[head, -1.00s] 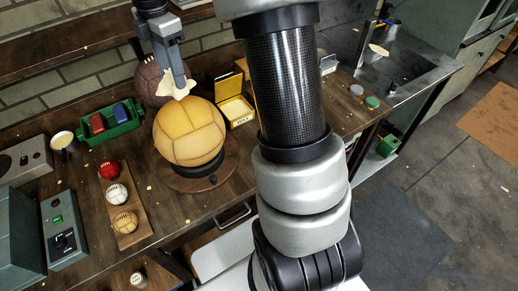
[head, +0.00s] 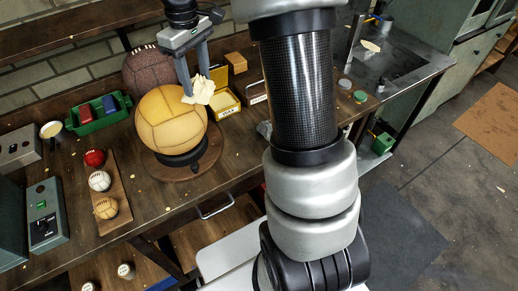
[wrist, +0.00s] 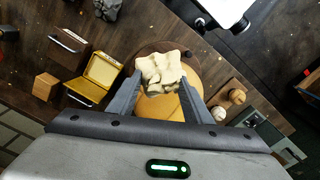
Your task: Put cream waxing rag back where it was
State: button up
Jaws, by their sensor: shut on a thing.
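The cream waxing rag (head: 201,90) is crumpled between the two fingers of my gripper (head: 195,92). My gripper is shut on it. In the wrist view the rag (wrist: 160,73) sits between the fingertips, in front of the large tan ball (wrist: 184,102). In the head view the tan ball (head: 168,122) rests on a dark ring on a round wooden base (head: 190,172). The rag overlaps the ball's upper right in the picture; whether it touches the ball I cannot tell.
An open yellow box (head: 224,100) stands right of the ball, with a wooden block (head: 236,63) behind it. A dark brown ball (head: 147,72) stands behind. A green bin (head: 97,115) and a board (head: 113,205) with small balls are left. Bench space shows right of the base.

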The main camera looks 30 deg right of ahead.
jog(key=s+d+f+n+b, duration=0.1)
jog(key=d+f+n+b, duration=1)
jog(key=f, duration=0.6)
jog(key=shift+n, duration=0.7)
jog(key=shift+d+f, duration=0.2)
jog(key=shift+f, duration=1.45)
jog(key=shift+d+f, duration=0.15)
jog(key=shift+f, duration=1.55)
jog(key=shift+d+f, duration=0.2)
jog(key=shift+f, duration=1.45)
jog(key=o, duration=0.9)
jog(key=shift+o, duration=0.2)
notch_tip(320, 180, up, 12)
jog(key=p, duration=0.1)
jog(key=shift+r+p, duration=0.15)
jog(key=shift+p, duration=0.25)
